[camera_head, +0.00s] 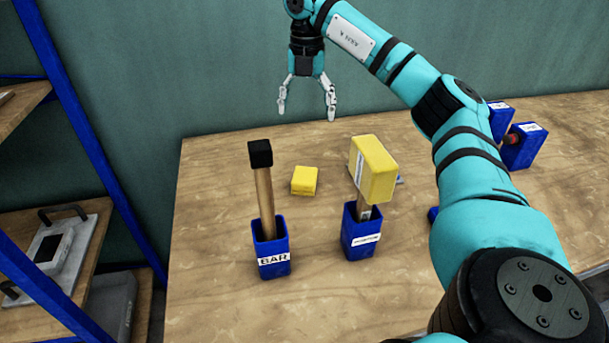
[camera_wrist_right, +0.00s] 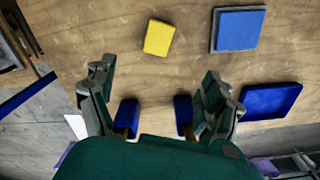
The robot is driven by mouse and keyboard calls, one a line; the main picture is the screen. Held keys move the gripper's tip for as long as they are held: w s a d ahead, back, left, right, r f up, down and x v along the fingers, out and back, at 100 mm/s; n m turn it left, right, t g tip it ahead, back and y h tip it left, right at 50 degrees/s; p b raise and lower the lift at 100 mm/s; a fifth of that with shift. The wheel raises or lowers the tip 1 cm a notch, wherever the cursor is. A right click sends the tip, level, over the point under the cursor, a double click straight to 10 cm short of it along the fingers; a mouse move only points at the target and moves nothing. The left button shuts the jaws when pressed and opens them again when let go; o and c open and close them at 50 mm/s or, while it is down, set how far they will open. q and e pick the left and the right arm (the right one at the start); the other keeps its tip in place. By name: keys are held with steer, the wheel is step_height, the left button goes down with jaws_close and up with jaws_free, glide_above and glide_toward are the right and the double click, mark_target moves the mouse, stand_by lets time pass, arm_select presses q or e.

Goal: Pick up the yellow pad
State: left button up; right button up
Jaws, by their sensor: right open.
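The yellow pad (camera_head: 304,181) is a small flat block lying on the wooden table, between and behind two blue holders. A yellow block also shows in the right wrist view (camera_wrist_right: 159,37), lying on the wood toward the top, beyond my fingers. My right gripper (camera_head: 306,112) points down with its fingers spread and empty. It hangs above the back part of the table, higher than the pad and apart from it. In the wrist view its spread fingers (camera_wrist_right: 155,115) have nothing between them. My left gripper is not in view.
A blue holder labelled BAR (camera_head: 271,256) has a black-headed mallet (camera_head: 260,153) in it. Another blue holder (camera_head: 361,238) has a yellow-headed mallet (camera_head: 373,168), just right of the pad. Blue boxes (camera_head: 525,150) stand at the back right. A blue pad (camera_wrist_right: 237,29) shows in the wrist view.

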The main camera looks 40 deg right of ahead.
step_height(320, 180, down, 3)
steer(key=b, duration=0.1)
glide_above(305, 175)
step_height(305, 175, down, 11)
steer(key=shift+s+d+r, duration=0.1)
steer(key=shift+d, duration=0.05)
steer(key=shift+w+f, duration=0.15)
steer(key=shift+f, duration=1.45)
steer(key=shift+w+f, duration=0.1)
steer(key=shift+f, duration=1.45)
steer(key=c, duration=1)
steer(key=shift+c, duration=0.2)
steer(key=shift+r, duration=0.1)
step_height(305, 175, up, 10)
steer(key=shift+f, duration=0.1)
